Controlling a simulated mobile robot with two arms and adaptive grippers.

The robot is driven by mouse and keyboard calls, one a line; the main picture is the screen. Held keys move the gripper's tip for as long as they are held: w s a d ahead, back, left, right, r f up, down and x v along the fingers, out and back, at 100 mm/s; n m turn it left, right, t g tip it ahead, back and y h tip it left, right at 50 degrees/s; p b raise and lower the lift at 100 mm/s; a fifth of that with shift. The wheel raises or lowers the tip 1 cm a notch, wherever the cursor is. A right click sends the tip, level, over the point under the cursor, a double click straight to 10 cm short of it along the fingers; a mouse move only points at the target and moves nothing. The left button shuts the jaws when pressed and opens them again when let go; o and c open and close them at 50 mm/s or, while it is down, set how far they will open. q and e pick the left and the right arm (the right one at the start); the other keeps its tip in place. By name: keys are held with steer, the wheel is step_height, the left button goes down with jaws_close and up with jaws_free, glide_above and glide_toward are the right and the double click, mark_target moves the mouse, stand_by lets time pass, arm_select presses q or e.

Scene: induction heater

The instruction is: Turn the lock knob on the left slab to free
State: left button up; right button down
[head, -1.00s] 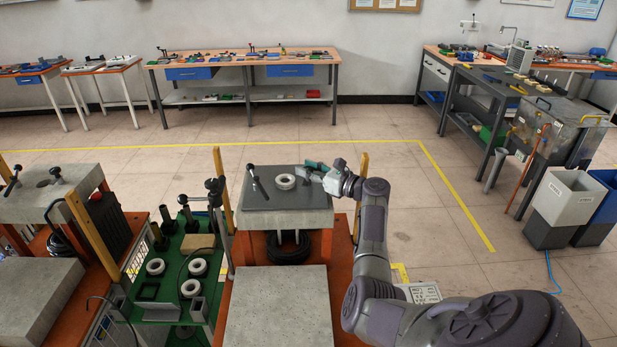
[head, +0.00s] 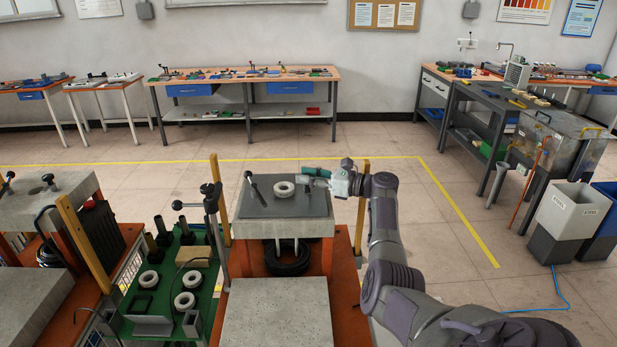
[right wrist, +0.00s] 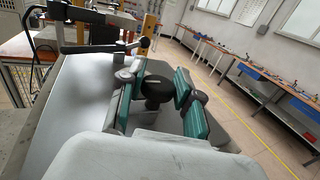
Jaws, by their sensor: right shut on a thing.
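My right gripper (head: 312,173) is at the back right of this slab's top. In the right wrist view, the green-padded fingers of my right gripper (right wrist: 158,98) stand on both sides of a round black knob (right wrist: 157,88) and are shut on it. The knob's underside and any marking on it cannot be read. Another slab (head: 28,208) at the far left has a dark knob (head: 48,181) on top. My left gripper is not in view.
A clamp stand (head: 211,200) and a yellow post (head: 219,185) rise left of the middle slab. Another yellow post (head: 361,205) stands right, close to my right arm. A green tray (head: 165,300) holds rings and dark cylinders. Floor is clear behind.

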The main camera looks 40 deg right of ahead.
steer(key=c, duration=1.2)
jaws_free()
steer(key=shift+a, duration=0.1)
steer(key=o, duration=0.4)
steer(key=shift+w+f, duration=0.1)
steer(key=shift+w, duration=0.1)
steer(key=shift+s, duration=0.1)
steer(key=v, duration=1.1)
steer(key=shift+s+d, duration=0.2)
steer(key=shift+s, duration=0.15)
